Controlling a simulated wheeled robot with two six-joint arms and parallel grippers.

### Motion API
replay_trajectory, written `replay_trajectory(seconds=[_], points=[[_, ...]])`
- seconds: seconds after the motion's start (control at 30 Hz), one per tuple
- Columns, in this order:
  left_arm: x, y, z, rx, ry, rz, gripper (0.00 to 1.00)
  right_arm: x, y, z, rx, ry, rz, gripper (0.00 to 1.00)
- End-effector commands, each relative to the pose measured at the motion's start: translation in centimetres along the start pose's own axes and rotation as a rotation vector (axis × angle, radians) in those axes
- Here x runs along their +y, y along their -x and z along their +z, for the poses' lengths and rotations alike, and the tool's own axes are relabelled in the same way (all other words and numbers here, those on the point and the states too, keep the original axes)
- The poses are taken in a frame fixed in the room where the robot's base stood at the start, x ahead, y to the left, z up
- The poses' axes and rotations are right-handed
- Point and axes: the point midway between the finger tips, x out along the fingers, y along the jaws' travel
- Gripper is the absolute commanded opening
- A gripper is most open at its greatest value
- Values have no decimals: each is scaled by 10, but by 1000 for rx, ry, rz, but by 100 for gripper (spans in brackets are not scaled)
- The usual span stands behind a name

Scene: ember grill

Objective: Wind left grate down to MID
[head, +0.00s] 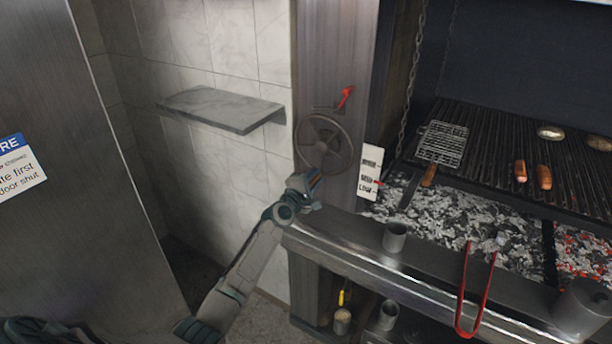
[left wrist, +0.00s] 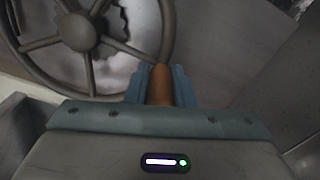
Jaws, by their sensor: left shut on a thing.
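The grey spoked handwheel (head: 325,143) is on the steel post left of the grill. Its rim and hub also show in the left wrist view (left wrist: 88,32). My left gripper (head: 313,183) is at the wheel's lower edge, shut on the brown wheel handle (left wrist: 160,84), which sits between the fingers. The white height scale (head: 370,172) right of the wheel has several marks. Its small red pointer (head: 379,184) looks about level with the middle mark or slightly under it. The left grate (head: 480,150) hangs above grey coals by a chain (head: 412,85). My right gripper is not in view.
A red lever (head: 346,97) sticks out above the wheel. A steel ledge (head: 340,240) runs below, with a metal cup (head: 394,236) and red tongs (head: 462,310). Sausages (head: 520,171) and a wire basket (head: 442,143) lie on the grate. A stone shelf (head: 220,108) is at left.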

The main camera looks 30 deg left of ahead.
Motion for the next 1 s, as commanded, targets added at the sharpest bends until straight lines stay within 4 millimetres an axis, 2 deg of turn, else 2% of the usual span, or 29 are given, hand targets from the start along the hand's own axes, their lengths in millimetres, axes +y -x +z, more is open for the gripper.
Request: replay_trajectory(seconds=[0.03,0.3,1.0], points=[[-2,1,6,1,47,-5,0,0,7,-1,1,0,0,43],[-6,1,20,5,238,-5,0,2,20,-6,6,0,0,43],[-8,1,30,4,236,-6,0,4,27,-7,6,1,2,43]])
